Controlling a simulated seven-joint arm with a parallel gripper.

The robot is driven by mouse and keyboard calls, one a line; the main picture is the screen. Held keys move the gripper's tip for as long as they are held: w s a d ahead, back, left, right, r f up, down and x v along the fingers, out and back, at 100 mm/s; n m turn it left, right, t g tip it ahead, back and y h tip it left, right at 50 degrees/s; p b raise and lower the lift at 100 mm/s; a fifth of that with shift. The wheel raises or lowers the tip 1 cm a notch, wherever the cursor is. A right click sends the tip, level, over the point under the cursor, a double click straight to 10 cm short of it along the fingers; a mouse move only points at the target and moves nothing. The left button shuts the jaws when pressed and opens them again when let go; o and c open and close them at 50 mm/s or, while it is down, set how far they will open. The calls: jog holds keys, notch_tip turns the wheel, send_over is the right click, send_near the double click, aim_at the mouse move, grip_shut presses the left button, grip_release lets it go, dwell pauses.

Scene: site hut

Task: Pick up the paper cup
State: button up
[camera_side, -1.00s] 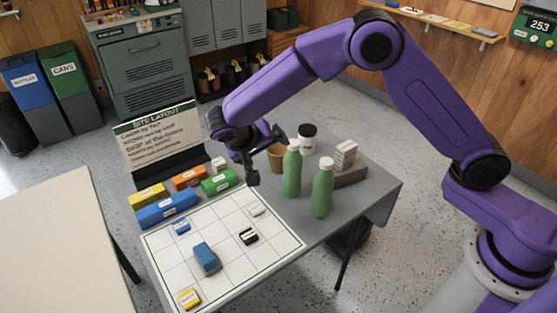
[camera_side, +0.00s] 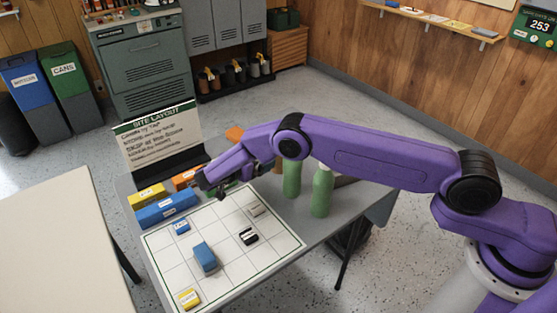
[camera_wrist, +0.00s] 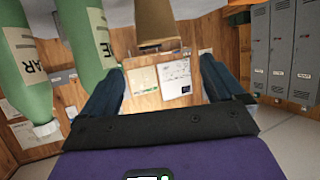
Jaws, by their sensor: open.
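The brown paper cup (camera_wrist: 155,20) is at the top middle of the wrist view, which shows the scene upside down. My gripper (camera_wrist: 162,68) is open, its two dark fingers on either side of the line to the cup. The cup appears beyond the fingertips, with nothing between the fingers. In the side view my arm hides nearly all of the cup; only a brown sliver shows beside the green bottles.
Two green bottles (camera_side: 322,192) stand close beside the cup, left of it in the wrist view. The site layout mat (camera_side: 220,215) holds small labelled blocks and a larger blue block (camera_side: 205,257). A blue box (camera_side: 166,209) and a yellow box (camera_side: 148,195) lie behind it.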

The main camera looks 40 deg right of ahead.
jog(key=shift+s+x, duration=0.1)
jog(key=shift+x, duration=3.35)
jog(key=shift+s+x, duration=0.15)
jog(key=shift+x, duration=3.35)
jog(key=shift+c, duration=0.3)
jog(key=c, duration=0.7)
